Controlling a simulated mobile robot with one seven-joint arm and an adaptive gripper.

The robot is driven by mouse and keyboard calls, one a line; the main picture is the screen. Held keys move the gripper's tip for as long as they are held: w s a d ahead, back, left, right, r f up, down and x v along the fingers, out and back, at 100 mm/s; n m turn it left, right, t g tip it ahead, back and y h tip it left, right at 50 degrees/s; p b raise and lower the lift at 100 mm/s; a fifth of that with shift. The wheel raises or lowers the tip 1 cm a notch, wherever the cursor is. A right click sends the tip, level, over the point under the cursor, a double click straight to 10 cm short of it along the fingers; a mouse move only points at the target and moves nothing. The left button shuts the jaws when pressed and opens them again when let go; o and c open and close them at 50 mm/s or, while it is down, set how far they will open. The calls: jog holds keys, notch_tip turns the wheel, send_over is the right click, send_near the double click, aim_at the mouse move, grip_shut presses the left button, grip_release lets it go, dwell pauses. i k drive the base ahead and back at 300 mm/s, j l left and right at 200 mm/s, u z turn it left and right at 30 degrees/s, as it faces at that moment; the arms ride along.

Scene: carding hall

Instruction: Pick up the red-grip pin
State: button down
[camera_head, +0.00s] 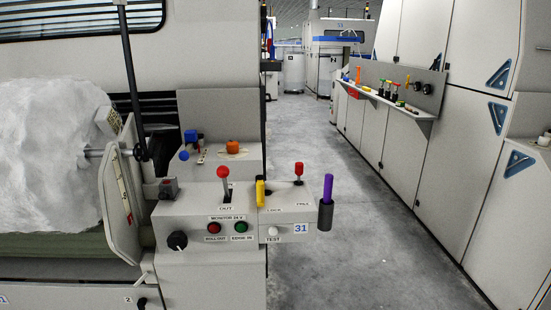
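A pin with a red grip (299,169) stands upright at the back right of the grey control box (292,212), near a label that is too small to read surely. A lever with a round red knob (223,173) rises to its left, above the label OUT. A yellow upright piece (260,192) stands between them, by the label LOCK. The foot of the red-grip pin is small, so I cannot tell how deep it sits. My gripper is not in view.
A purple rod (328,188) stands in a dark holder (325,215) at the box's right end. Behind are an orange knob (233,147) and blue pieces (191,136). White fibre (50,150) fills the left. The floor (345,230) is clear; a wall shelf (385,100) holds small items.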

aim_at(298, 166)
jog(key=i+l+u, duration=0.15)
jog(key=i+l, duration=0.15)
jog(key=i+l+u, duration=0.2)
jog(key=l, duration=0.2)
jog(key=i+l+u, duration=0.15)
jog(key=i+l, duration=0.25)
jog(key=i, duration=0.4)
